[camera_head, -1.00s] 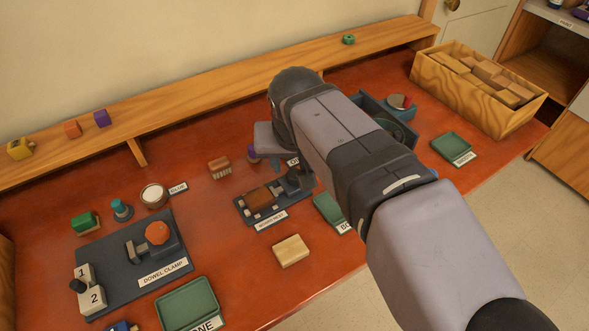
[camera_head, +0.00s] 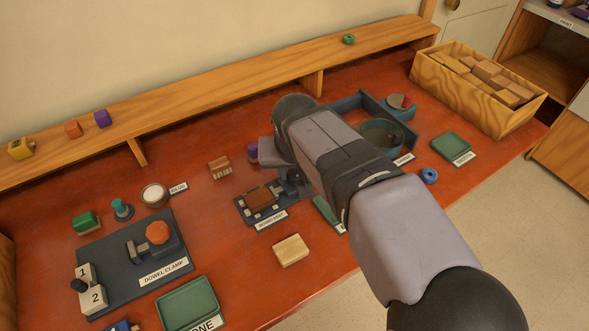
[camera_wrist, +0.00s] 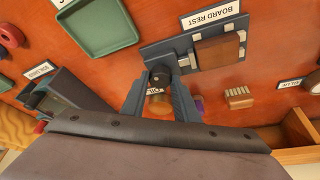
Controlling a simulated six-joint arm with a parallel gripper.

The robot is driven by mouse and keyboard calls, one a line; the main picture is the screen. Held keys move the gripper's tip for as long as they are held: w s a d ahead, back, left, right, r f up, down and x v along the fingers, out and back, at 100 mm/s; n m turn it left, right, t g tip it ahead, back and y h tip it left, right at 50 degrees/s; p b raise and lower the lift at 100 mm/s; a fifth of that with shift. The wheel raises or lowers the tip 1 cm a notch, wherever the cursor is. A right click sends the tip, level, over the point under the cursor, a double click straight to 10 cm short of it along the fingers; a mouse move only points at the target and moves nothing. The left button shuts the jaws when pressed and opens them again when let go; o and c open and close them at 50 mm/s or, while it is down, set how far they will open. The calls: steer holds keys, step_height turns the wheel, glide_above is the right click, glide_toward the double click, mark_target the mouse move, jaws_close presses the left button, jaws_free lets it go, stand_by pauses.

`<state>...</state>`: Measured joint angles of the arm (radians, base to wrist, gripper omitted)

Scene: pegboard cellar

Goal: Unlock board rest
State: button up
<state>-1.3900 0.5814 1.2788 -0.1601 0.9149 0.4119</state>
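The board rest is a dark plate (camera_head: 243,214) with a brown board (camera_head: 259,196) lying in it and a label in front. In the wrist view, its plate (camera_wrist: 156,52), the board (camera_wrist: 217,49) and a grey latch bar (camera_wrist: 186,60) show at top centre. A dark round knob (camera_wrist: 160,76) stands at the plate's near end. My gripper (camera_wrist: 160,88) has its two blue-grey fingers apart, one on each side of the knob; contact is not clear. In the head view my gripper (camera_head: 291,186) is low at the plate's right end, partly hidden by my arm.
A purple-topped bottle (camera_head: 252,153) and a brush (camera_head: 219,167) stand behind the board rest. A pale wood block (camera_head: 291,251) lies in front. A green tray (camera_head: 328,212) is close on the right, partly hidden. The dowel clamp (camera_head: 133,265) is to the left.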

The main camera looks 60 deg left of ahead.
steer(key=shift+r+n, duration=0.1)
steer(key=shift+n, duration=0.2)
steer(key=n+g+p, duration=0.1)
steer(key=n+p, duration=0.1)
steer(key=n, duration=0.1)
steer(key=shift+w+y+p, duration=0.2)
steer(key=shift+y+p, duration=0.1)
steer(key=shift+y, duration=0.1)
steer(key=n+g+p, duration=0.1)
steer(key=n, duration=0.3)
steer(key=shift+w+g, duration=0.15)
steer(key=shift+g, duration=0.25)
steer(key=n+p, duration=0.1)
steer(key=n, duration=0.1)
steer(key=n+g+p, duration=0.1)
steer(key=n, duration=0.1)
steer(key=shift+w+g+h, duration=0.1)
steer(key=shift+g+h, duration=0.2)
steer(key=shift+a+n+g+h+p, duration=0.1)
steer(key=shift+n+g+h+p, duration=0.2)
steer(key=shift+n, duration=0.55)
steer(key=shift+n+g+h+p, duration=0.15)
steer(key=shift+n+p, duration=0.25)
steer(key=shift+n, duration=0.45)
steer(key=o, duration=1.1)
steer(key=shift+c, duration=0.2)
